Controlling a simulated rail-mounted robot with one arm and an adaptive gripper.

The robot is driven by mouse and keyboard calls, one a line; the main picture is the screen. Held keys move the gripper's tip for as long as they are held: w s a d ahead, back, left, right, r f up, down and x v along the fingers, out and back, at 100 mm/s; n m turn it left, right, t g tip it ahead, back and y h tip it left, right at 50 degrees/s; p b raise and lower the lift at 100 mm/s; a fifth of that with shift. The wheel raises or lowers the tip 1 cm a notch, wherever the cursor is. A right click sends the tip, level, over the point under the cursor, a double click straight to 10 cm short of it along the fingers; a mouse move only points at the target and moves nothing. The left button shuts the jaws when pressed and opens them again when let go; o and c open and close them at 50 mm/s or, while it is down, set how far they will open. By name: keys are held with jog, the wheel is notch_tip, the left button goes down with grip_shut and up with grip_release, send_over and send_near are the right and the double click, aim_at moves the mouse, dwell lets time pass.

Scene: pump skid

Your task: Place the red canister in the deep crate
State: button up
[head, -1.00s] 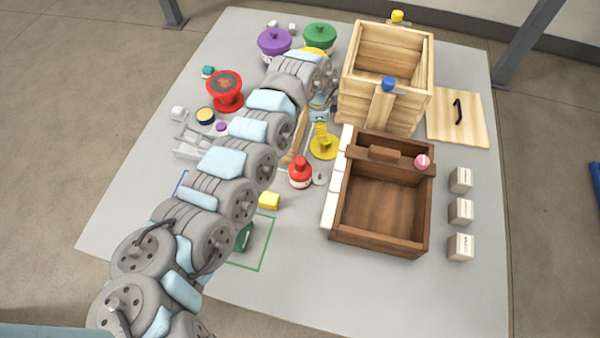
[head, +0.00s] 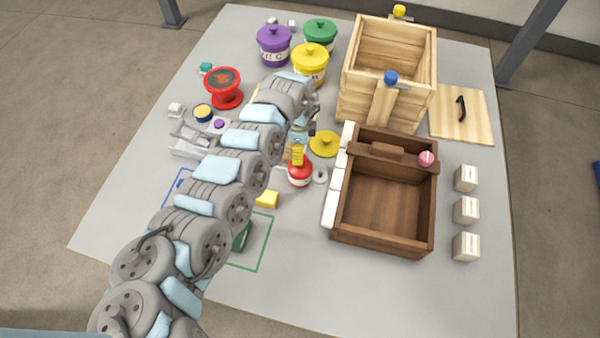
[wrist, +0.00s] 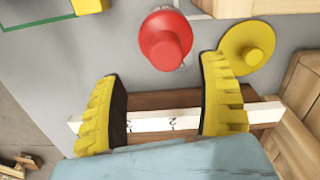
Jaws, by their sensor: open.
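The red canister (head: 299,174) stands upright on the table, left of the dark brown crate. In the wrist view the canister (wrist: 165,42) shows from above, beyond the space between my fingertips and not between the fingers. My gripper (head: 297,152) is open and empty, with yellow fingers, and overlaps the canister's top in the head view. In the wrist view my gripper (wrist: 160,75) has its two fingers spread wide. The tall pale wooden crate (head: 358,95), the deeper-looking one, stands at the back right, open at the top; part of its floor is hidden.
The dark brown crate (head: 345,232) is open, with white tiles (head: 333,195) along its left side. A yellow lid (head: 325,144) lies beside the canister. A yellow block (head: 267,199) is left of it. A pale lid (head: 461,112) and white boxes (head: 466,210) lie right.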

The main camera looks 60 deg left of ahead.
aim_at(300, 168)
jog(key=shift+d+f, duration=0.1)
jog(key=shift+f, duration=0.8)
jog(key=shift+w+f+b, duration=0.1)
jog(key=shift+f+b, duration=0.3)
jog(key=shift+b, duration=0.1)
jog(key=f+b, duration=0.2)
jog(key=f, duration=0.2)
jog(key=shift+w+a+f+b, duration=0.1)
jog(key=shift+a+f+b, duration=0.05)
jog(key=shift+a+b, duration=0.2)
grip_shut()
